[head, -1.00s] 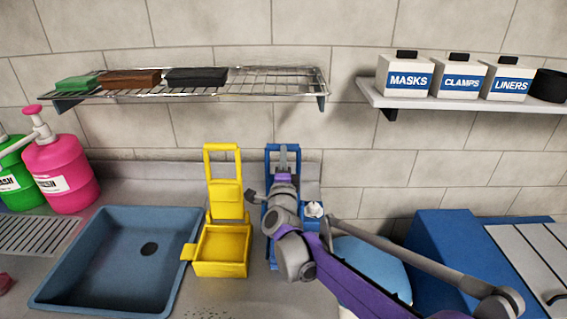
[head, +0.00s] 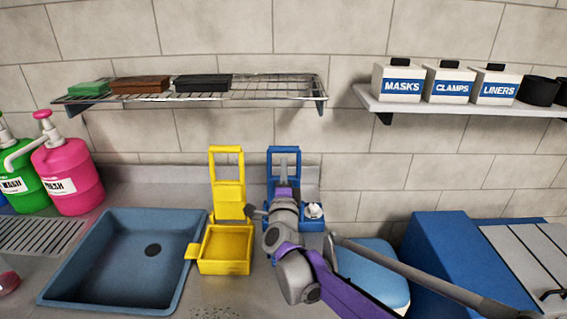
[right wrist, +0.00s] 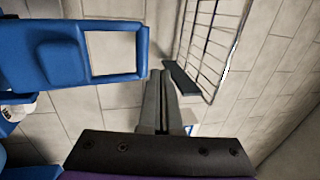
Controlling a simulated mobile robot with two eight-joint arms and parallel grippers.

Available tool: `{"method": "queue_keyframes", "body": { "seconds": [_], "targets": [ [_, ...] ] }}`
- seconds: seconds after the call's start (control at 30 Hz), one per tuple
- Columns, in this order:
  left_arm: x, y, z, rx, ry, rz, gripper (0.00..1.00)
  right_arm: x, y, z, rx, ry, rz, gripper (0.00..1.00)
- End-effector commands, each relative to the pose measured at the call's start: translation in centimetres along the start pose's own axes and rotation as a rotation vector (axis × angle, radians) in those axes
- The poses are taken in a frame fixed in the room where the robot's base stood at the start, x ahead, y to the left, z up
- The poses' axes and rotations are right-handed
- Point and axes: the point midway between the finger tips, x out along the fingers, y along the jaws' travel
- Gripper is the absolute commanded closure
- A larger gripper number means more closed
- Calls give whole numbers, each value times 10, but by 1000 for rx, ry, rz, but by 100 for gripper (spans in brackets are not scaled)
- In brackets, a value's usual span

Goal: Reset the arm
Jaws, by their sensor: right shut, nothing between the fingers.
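My right arm reaches in from the lower right in the head view. Its gripper (head: 283,174) points at the wall in front of the blue holder (head: 284,150) and hides part of it. The gripper is shut and empty. In the right wrist view the closed fingers (right wrist: 160,82) show beside the handle frame of the blue holder (right wrist: 62,62), apart from it. A small white item (head: 314,211) shows at the blue holder's right side. My left gripper is not in view.
A yellow holder (head: 226,250) stands left of the arm, beside a blue sink (head: 55,290). A wire shelf (head: 255,89) holds three blocks above. Labelled boxes stand on the right shelf (head: 375,100). A blue case (head: 445,250) is at right. Pump bottles (head: 68,180) stand at far left.

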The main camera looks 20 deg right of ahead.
Motion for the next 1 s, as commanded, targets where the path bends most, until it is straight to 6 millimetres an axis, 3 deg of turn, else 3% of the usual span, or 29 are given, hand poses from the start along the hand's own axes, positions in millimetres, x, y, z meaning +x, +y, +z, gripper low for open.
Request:
{"method": "queue_keyframes", "body": {
  "seconds": [0.03,0.2,0.47,0.57,0.67,0.77,0.83,1.0],
  "targets": [
    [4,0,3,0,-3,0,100,-15,0,0,1,-1,2,100],
    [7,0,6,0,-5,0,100,-49,-7,0,2,-1,2,100],
    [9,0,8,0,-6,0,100,-75,-13,1,-6,-7,4,100],
    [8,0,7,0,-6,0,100,-84,-14,5,-70,-63,28,100],
    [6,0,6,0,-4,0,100,-105,-8,15,-229,-199,88,100],
    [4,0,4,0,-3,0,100,-145,12,23,-468,-394,185,100],
    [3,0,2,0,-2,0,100,-183,35,22,-654,-540,266,100],
    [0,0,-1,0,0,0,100,-286,98,-13,-1064,-871,493,100]
  ]
}}
